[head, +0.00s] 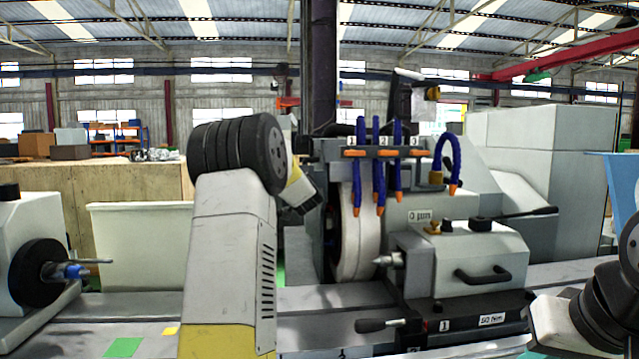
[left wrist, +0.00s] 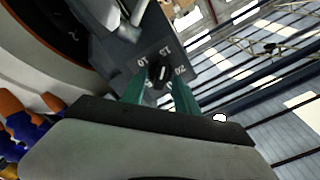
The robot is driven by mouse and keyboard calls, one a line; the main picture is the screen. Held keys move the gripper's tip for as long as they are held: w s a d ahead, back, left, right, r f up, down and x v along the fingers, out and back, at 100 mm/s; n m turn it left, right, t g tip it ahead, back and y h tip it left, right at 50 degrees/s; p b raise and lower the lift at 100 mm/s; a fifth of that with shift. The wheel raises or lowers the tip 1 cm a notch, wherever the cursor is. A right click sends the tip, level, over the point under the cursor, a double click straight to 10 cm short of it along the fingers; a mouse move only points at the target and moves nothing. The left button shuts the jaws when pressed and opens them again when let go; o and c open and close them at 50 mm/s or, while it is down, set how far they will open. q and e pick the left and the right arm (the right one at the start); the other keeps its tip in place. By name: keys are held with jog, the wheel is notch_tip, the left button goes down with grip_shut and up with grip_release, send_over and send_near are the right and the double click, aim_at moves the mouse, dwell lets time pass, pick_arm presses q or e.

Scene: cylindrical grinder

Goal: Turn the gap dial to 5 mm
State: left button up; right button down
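The gap dial (left wrist: 159,74) is a small black knob on a dark grey panel in the left wrist view, with the numbers 10, 15 and 20 around it. A pale mark on the knob lies roughly toward the 15; its exact reading is hard to tell. My left gripper (left wrist: 159,88) is open, its two teal fingers on either side of the dial, with gaps between. Whether the tips reach knob depth is unclear. The 5 mark is not clearly legible near the left finger. In the head view, my left gripper and the dial are hidden. My right gripper is out of view.
The grinding wheel (head: 359,235) and blue coolant hoses (head: 379,180) with orange nozzles stand close to my left arm. A left machine head (head: 20,235) stands at the far left.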

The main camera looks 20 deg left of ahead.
pick_arm(q)
jog(key=shift+w, duration=0.1)
grip_shut()
dwell(0.4)
